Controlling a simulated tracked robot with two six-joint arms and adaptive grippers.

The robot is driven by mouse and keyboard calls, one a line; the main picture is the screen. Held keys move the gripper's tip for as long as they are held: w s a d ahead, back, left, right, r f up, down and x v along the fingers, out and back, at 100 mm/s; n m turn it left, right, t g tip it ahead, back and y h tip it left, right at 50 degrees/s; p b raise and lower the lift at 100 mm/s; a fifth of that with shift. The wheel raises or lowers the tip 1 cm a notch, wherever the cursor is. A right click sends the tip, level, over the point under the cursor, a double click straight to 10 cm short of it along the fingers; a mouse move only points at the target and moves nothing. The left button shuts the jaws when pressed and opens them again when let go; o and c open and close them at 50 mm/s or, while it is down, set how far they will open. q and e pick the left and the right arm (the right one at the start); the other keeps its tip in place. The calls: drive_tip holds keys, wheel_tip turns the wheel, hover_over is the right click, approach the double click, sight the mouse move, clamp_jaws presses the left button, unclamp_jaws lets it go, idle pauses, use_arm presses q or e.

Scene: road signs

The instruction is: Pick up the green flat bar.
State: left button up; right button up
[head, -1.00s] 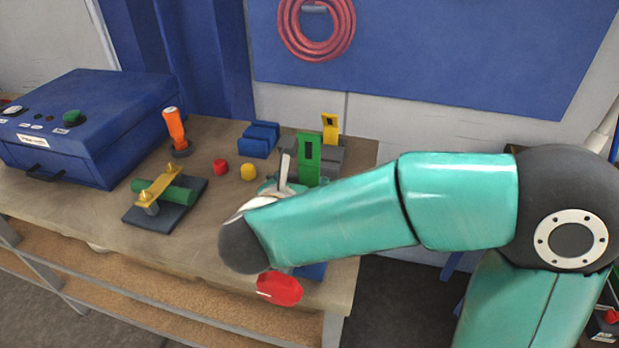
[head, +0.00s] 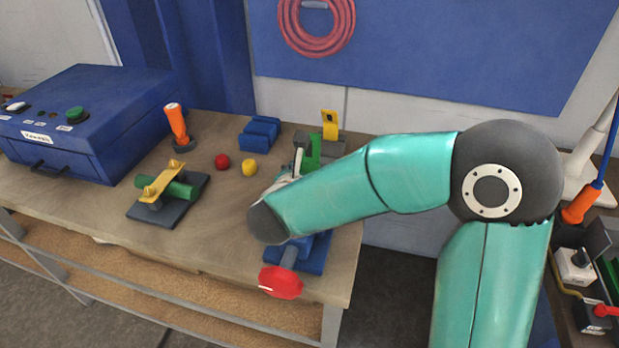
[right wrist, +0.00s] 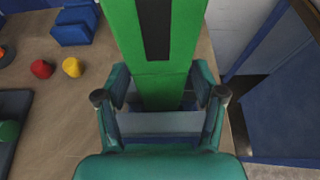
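The green flat bar (head: 314,150) stands upright at the back right of the bench, partly hidden by my right arm in the head view. In the right wrist view the green flat bar (right wrist: 122,32) rises tall with a dark slot, close to the camera. My right gripper (right wrist: 160,80) has one finger on each side of the bar, set apart, with narrow gaps beside its lower part. Firm contact is not visible. In the head view my right gripper (head: 297,165) is mostly hidden behind its own arm. My left gripper is out of view.
A yellow slotted bar (head: 330,125) stands just behind. Blue blocks (head: 259,135), a red knob (head: 222,162) and a yellow knob (head: 250,167) lie to the left. A blue base with a red disc (head: 281,282) is at the front edge. A blue box (head: 90,120) stands far left.

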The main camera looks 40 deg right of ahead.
sight(304, 156)
drive_tip(key=c, duration=1.1)
drive_tip(key=shift+r, duration=0.15)
drive_tip(key=shift+r+p, duration=0.35)
drive_tip(key=shift+r, duration=0.25)
wheel_tip(304, 156, up, 6)
drive_tip(key=p, duration=0.3)
drive_tip(key=s+a+b, duration=0.1)
drive_tip(key=s+a+f+b, duration=0.1)
drive_tip(key=shift+a, duration=0.35)
drive_tip(key=shift+s+a+r+b, duration=0.1)
drive_tip(key=shift+s+a+b, duration=0.65)
drive_tip(key=shift+s+a, duration=1)
drive_tip(key=shift+s+a+r+b, duration=0.1)
drive_tip(key=shift+s+a+b, duration=0.7)
drive_tip(key=shift+s+a, duration=0.9)
drive_tip(key=shift+s+a+r+b, duration=0.1)
drive_tip(key=shift+s+a+b, duration=0.65)
drive_tip(key=shift+s+a, duration=1)
drive_tip(key=shift+w+a, duration=0.3)
drive_tip(key=shift+w, duration=0.1)
